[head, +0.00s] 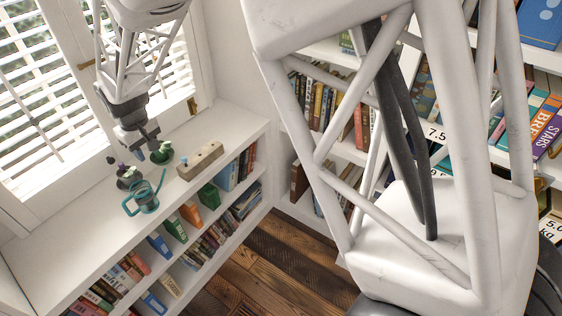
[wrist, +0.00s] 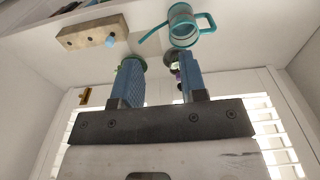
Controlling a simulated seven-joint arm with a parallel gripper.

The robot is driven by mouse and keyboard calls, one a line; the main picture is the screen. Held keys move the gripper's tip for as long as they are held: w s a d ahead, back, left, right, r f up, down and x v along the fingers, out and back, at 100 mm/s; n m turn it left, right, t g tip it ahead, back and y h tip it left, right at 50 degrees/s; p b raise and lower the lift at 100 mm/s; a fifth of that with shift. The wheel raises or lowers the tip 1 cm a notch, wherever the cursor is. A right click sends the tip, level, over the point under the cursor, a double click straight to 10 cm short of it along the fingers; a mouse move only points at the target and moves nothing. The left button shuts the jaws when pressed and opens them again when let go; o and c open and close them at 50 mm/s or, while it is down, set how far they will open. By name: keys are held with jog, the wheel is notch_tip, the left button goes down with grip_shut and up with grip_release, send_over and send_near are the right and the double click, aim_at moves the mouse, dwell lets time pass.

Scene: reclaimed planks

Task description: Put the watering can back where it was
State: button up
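The watering can (head: 146,197) is teal-rimmed with a clear body, a thin spout and a looped handle. It stands upright on the white shelf top near the front edge. In the wrist view the watering can (wrist: 184,27) shows beyond my fingertips, apart from them. My gripper (head: 150,150) hangs over the shelf top on the window side of the can, beside the green plant. In the wrist view my gripper (wrist: 162,68) has its two blue fingers apart, with nothing held between them.
A wooden block with holes (head: 201,160) and a small blue peg (wrist: 110,41) lies right of the can. A green plant (head: 162,155) and a purple plant (head: 128,175) stand close to my gripper, partly hidden by fingers in the wrist view. The window blinds (head: 40,80) are behind.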

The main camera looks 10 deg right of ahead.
jog(key=s+d+r+m, duration=0.2)
jog(key=s+d+r, duration=0.15)
jog(key=d, duration=0.55)
jog(key=s+d+r+m+t, duration=0.1)
jog(key=s+d+r, duration=0.3)
jog(key=d, duration=0.5)
jog(key=s+d+r+m, duration=0.2)
jog(key=d+r, duration=0.4)
jog(key=d, duration=0.4)
jog(key=s+d+m, duration=0.2)
jog(key=s+d, duration=0.5)
jog(key=s, duration=0.3)
jog(key=s+d+r+m+t, duration=0.1)
jog(key=s+d+m, duration=0.1)
jog(key=s+d, duration=0.6)
jog(key=shift+s+d+h, duration=0.3)
jog(key=shift+s, duration=0.75)
